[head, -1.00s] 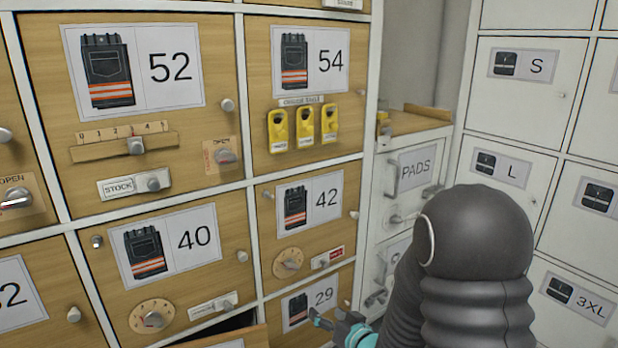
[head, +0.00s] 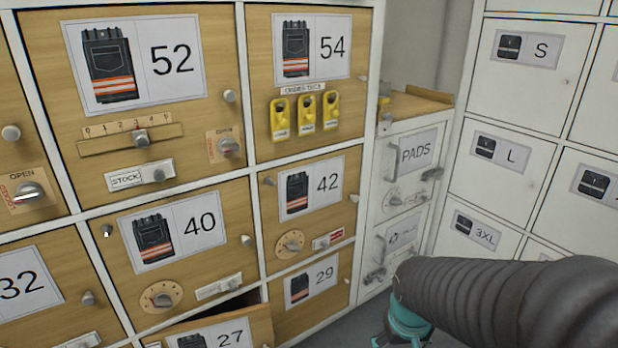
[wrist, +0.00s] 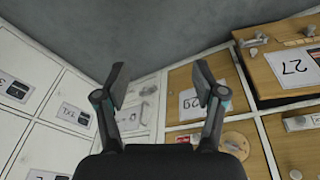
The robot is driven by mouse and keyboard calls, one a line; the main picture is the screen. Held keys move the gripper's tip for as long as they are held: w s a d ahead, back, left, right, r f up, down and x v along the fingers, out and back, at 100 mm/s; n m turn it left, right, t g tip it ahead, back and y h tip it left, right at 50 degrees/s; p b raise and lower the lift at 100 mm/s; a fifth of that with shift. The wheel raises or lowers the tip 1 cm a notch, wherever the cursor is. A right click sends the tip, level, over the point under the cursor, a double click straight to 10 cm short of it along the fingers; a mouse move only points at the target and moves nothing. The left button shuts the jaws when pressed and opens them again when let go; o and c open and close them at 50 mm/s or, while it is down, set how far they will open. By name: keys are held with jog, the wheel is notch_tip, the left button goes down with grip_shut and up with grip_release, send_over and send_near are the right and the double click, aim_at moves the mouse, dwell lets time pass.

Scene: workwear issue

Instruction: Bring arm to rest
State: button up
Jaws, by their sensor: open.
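My gripper (wrist: 163,85) shows in the wrist view with its two fingers spread apart and nothing between them. In the head view my arm reaches in from the lower right, and the fingers are out of sight below the frame. The gripper is in front of the lower lockers, near the compartment marked 29 (head: 311,283), and is apart from it. The 29 door also shows in the wrist view (wrist: 190,104), upside down.
The drawer front marked 27 (head: 222,334) stands ajar, with a dark gap above it. Wooden lockers such as 42 (head: 324,193) and 40 (head: 198,225) fill the left. A PADS cabinet (head: 414,152) stands in the corner, and white lockers (head: 500,152) line the right. Grey floor (wrist: 150,30) is clear.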

jog(key=s+a+r+t+p, duration=0.1)
jog(key=s+r+t+p, duration=0.2)
jog(key=r, duration=1.5)
jog(key=s+p, duration=0.1)
jog(key=s, duration=0.3)
jog(key=shift+s+a+m+y+p, duration=0.15)
jog(key=shift+s+m+y+p, duration=0.15)
jog(key=shift+y, duration=0.1)
